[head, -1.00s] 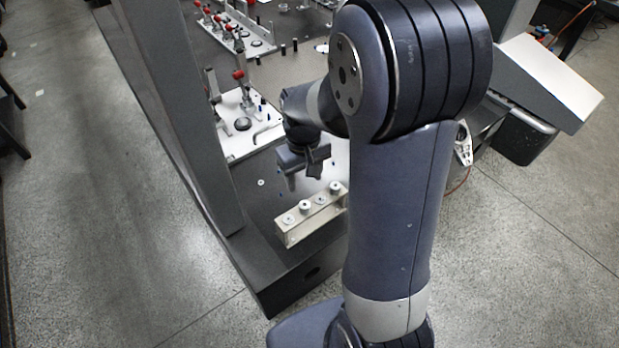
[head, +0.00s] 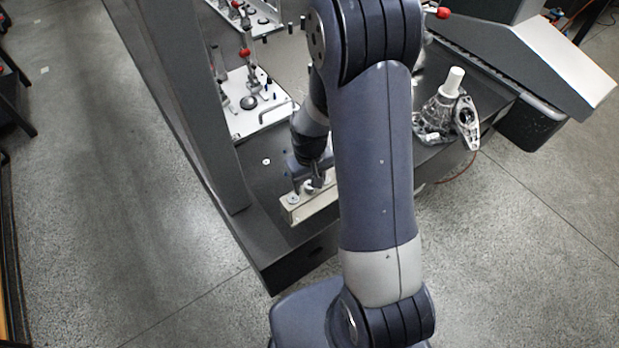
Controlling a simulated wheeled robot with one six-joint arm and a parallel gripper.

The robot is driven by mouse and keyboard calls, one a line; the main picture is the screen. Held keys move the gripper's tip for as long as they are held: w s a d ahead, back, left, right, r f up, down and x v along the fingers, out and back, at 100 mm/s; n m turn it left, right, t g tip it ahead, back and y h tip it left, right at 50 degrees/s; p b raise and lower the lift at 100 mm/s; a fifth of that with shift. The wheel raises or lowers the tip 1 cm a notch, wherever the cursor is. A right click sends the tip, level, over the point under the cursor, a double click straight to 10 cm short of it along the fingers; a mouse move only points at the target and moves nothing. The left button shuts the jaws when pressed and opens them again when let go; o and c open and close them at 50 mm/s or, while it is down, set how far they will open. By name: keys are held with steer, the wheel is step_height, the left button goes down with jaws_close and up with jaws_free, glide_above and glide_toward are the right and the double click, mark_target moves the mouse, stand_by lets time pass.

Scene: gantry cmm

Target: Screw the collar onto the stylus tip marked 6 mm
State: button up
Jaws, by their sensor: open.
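A pale block-shaped rack (head: 312,212) lies near the front corner of the dark table. Its left end shows a flat round disc (head: 293,198). My gripper (head: 308,186) is open and low over the rack, with its fingers at a small pale round piece beside that disc. I cannot tell whether the fingers touch it. My arm hides the right part of the rack. I cannot tell which piece is the collar or which is a stylus tip, and no 6 mm marking is legible.
A small white ring (head: 266,161) lies on the table left of my gripper. A white fixture plate (head: 252,118) with a red-knobbed clamp stands behind. A metal casting (head: 437,112) with a white cylinder (head: 452,80) stands right of my arm. A grey column (head: 190,100) rises at the left.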

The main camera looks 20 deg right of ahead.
mark_target(309, 185)
steer(key=c, duration=1)
steer(key=shift+m, duration=1.3)
steer(key=o, duration=1)
step_height(309, 185, up, 11)
steer(key=shift+f+b, duration=0.1)
steer(key=shift+b, duration=0.25)
